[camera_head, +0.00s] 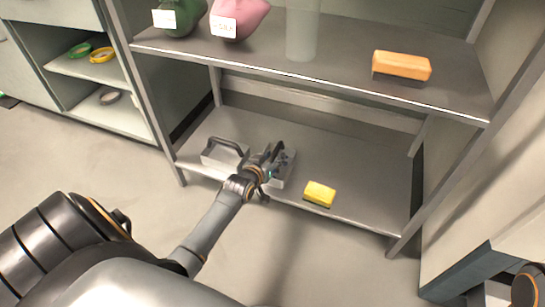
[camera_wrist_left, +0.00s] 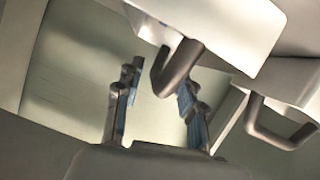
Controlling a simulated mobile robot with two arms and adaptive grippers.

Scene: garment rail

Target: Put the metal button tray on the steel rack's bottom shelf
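The steel rack's bottom shelf (camera_head: 340,170) is a flat grey board low in the head view. The metal tray (camera_head: 282,176) shows as pale grey metal with a dark handle at the shelf's front left. A similar pale piece with a dark handle (camera_head: 216,158) is just left of it; I cannot tell whether both are one tray. My left gripper (camera_head: 266,172) is at the right-hand piece. In the left wrist view its two fingers (camera_wrist_left: 157,92) are apart, with a dark handle (camera_wrist_left: 178,68) near the gap between them. Buttons are not visible.
A yellow sponge-like block (camera_head: 320,194) lies at the shelf's front edge. The upper shelf (camera_head: 340,70) overhangs, holding a wooden brush (camera_head: 401,66), a clear cylinder (camera_head: 302,30) and green and pink tagged items. The bottom shelf's right and back are clear.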

